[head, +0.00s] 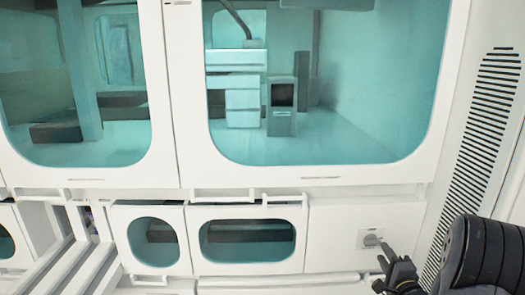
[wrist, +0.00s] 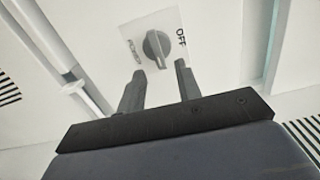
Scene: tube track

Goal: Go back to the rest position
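A grey rotary knob (wrist: 157,48) sits on a white label plate (wrist: 135,32) on a white wall panel. The plate reads OFF on the right, with another word, seemingly POWER, at the lower left. In the head view the knob (head: 371,239) is at the lower right. My gripper (wrist: 160,69) is open and empty. In the wrist view its two dark fingers stand apart just below the knob, not closed on it. In the head view my gripper (head: 382,265) is just below and right of the knob; whether it touches the knob cannot be told.
Large teal windows (head: 330,90) in white frames fill the upper head view, with smaller windows (head: 247,240) below. White rails (head: 75,262) are at the lower left. A slatted vent (head: 487,120) runs along the right. A white bar (wrist: 80,92) is left in the wrist view.

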